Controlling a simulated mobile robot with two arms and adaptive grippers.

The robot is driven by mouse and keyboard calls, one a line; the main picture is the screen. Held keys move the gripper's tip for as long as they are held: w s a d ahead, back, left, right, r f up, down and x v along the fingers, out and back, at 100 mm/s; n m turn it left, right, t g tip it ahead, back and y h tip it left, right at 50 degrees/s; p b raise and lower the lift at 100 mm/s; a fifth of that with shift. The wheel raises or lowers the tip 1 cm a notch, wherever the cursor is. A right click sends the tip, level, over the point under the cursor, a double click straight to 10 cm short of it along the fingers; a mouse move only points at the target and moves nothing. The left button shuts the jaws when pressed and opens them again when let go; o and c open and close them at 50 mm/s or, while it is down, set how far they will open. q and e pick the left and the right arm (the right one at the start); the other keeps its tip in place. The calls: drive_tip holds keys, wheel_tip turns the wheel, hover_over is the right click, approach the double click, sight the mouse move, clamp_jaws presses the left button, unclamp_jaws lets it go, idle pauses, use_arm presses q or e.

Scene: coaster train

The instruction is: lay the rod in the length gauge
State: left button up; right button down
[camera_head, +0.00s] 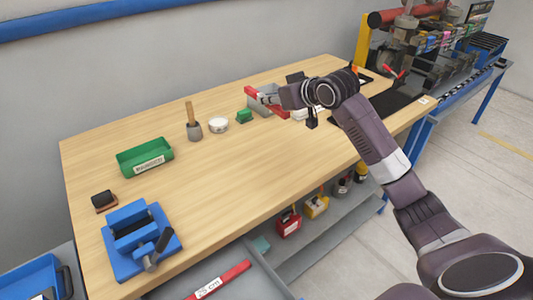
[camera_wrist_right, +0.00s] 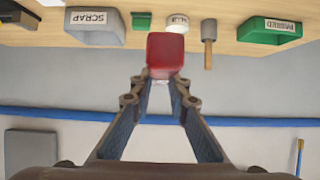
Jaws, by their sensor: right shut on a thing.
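My right gripper (camera_head: 268,96) is shut on a red rod (camera_head: 281,112) over the far part of the workbench. In the right wrist view, the red rod (camera_wrist_right: 165,55) shows as a square end between the fingertips (camera_wrist_right: 163,78). A red strip with a white "25 cm" label (camera_head: 208,289) lies low at the front, below the bench top. I cannot tell whether this strip belongs to the length gauge or is another rod. My left gripper is not in view.
On the bench top (camera_head: 215,180) are a green bin (camera_head: 146,158), a blue vise-like fixture (camera_head: 130,222), a mallet in a holder (camera_head: 193,125) and a white round tub (camera_head: 218,125). A grey scrap bin (camera_wrist_right: 95,30) is close to the rod. The bench middle is clear.

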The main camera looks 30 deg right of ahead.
wheel_tip(320, 180, down, 4)
drive_tip(key=f, duration=0.1)
drive_tip(key=p, duration=0.1)
hover_over(269, 157)
wheel_tip(269, 157, down, 9)
drive_tip(key=shift+r, duration=0.1)
wheel_tip(269, 157, down, 5)
drive_tip(key=shift+w+f, duration=0.1)
drive_tip(key=shift+f, duration=0.05)
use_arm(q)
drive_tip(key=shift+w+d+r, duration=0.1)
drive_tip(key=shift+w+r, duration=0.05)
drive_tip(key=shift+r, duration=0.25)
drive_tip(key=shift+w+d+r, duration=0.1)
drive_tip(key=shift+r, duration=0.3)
use_arm(e)
drive_tip(key=shift+f, duration=0.15)
drive_tip(key=c, duration=1.8)
unclamp_jaws()
drive_tip(key=shift+c, duration=0.2)
